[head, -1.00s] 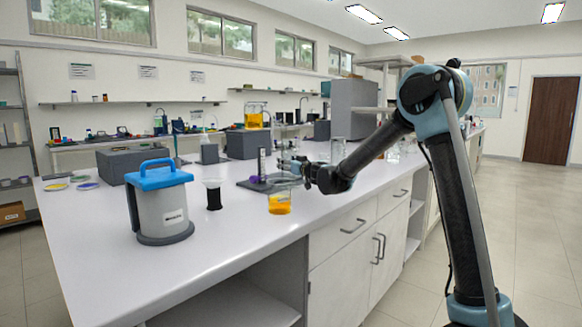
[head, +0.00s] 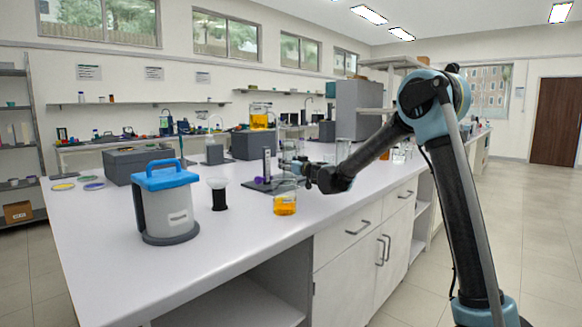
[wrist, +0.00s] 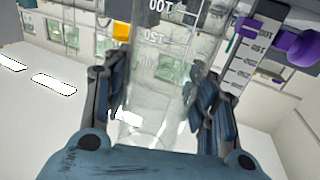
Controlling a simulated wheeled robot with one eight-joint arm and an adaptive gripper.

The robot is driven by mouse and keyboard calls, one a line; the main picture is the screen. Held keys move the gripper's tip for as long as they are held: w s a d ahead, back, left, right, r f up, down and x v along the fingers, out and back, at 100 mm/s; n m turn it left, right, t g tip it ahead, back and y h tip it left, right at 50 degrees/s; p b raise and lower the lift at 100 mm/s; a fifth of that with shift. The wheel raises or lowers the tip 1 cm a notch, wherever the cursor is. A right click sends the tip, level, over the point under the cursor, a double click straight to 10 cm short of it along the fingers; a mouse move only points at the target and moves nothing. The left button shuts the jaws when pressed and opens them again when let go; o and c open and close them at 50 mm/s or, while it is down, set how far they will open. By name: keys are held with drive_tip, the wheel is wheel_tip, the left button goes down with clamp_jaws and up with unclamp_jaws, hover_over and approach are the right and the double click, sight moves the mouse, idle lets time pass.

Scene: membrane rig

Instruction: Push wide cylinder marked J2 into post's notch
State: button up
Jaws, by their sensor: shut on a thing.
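My gripper (head: 301,168) reaches in over the bench and is shut on a clear glass graduated cylinder (head: 289,155). In the wrist view the cylinder (wrist: 165,75) stands between the two dark fingers of my gripper (wrist: 157,90), with white graduation numbers on its wall. I cannot read a J2 mark. The grey post (head: 266,163) with a printed scale rises from a dark flat base, just left of the cylinder in the head view. In the wrist view the post (wrist: 243,62) is at right, apart from the cylinder, with a purple knob (wrist: 288,48). The notch is not clear.
A beaker of orange liquid (head: 285,204) stands near the bench's front edge, below my gripper. Grey boxes (head: 139,165) are behind.

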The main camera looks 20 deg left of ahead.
drive_tip(key=shift+a, duration=0.3)
drive_tip(key=o, duration=1.3)
drive_tip(key=shift+w, duration=0.1)
drive_tip(key=shift+o, duration=0.2)
drive_tip(key=shift+d, duration=0.1)
